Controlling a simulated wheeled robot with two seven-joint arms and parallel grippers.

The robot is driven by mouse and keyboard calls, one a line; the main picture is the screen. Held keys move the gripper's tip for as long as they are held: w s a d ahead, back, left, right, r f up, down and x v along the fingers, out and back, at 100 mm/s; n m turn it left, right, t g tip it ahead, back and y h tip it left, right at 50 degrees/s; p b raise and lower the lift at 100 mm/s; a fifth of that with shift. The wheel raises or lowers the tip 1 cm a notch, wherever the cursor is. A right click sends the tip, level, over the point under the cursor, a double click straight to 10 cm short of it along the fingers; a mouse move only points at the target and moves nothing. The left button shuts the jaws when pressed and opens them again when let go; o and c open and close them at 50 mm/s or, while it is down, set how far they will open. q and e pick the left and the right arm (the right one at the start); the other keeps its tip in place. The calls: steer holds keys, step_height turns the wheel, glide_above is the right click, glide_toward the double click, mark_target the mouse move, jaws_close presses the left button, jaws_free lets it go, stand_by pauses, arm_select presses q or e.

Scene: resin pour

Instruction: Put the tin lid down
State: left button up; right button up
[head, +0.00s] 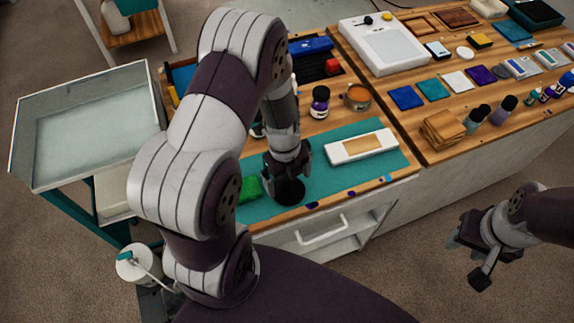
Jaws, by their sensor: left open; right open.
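My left gripper (287,172) points down over the teal mat (375,174) on the near bench and is open. A dark round disc (290,192), which looks like the tin lid, is right below its fingers on the mat's near part. I cannot tell if the fingers touch it. A round tin (357,97) with an orange-brown top or content stands behind the mat; I cannot tell if it is open. My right gripper (470,262) is open and empty over the floor at the right, away from the benches.
A white tray with a wooden-coloured inset (360,147) lies on the mat, right of my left gripper. A green block (248,187) lies to its left. A dark bottle (320,102) stands behind. The right bench holds a white device (383,45), coloured tiles and several bottles.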

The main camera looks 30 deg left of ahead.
arm_select(q)
step_height(320, 180, up, 8)
step_height(320, 180, up, 5)
steer(key=n+t+y, duration=0.1)
steer(key=n+t, duration=0.1)
steer(key=n, duration=1.7)
glide_above(288, 186)
steer(key=s+d, duration=0.2)
steer(key=s, duration=0.1)
steer(key=n, duration=0.4)
steer(key=shift+s+d+r+n+b, duration=0.2)
steer(key=shift+s+r+n+b, duration=0.1)
steer(key=shift+s+r, duration=0.05)
